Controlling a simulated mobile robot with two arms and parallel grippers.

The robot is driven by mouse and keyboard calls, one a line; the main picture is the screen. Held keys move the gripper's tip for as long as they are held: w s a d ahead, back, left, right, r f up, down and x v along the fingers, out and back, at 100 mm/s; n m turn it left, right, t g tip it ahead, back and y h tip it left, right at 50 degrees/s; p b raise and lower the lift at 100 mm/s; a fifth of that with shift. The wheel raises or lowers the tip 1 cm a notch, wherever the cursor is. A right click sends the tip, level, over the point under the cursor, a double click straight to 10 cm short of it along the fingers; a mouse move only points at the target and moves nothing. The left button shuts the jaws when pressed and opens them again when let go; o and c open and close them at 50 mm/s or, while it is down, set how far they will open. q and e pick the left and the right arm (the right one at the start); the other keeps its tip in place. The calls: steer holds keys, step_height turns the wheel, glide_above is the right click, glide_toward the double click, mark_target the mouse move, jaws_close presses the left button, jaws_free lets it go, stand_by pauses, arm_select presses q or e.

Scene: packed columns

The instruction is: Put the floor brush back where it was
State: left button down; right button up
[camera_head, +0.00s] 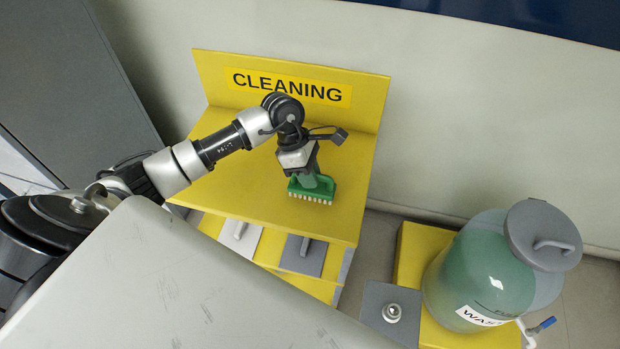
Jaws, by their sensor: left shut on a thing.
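The floor brush (315,190) is green with pale bristles along its lower edge. It is at the yellow cleaning stand's top (240,190), right of its middle, with the bristles facing down. I cannot tell whether the bristles touch the surface. My left gripper (305,170) is above the brush and shut on it, hiding part of its upper side. My right gripper is not in view.
An upright yellow back panel with a "CLEANING" label (290,87) stands behind the brush. A green waste container (485,270) with a grey lid stands at right. The stand's top is otherwise clear.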

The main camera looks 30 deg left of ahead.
arm_select(q)
step_height(320, 180, down, 2)
steer(key=shift+f, duration=0.15)
steer(key=shift+f, duration=0.1)
steer(key=shift+f, duration=0.15)
steer(key=c, duration=1.1)
jaws_free()
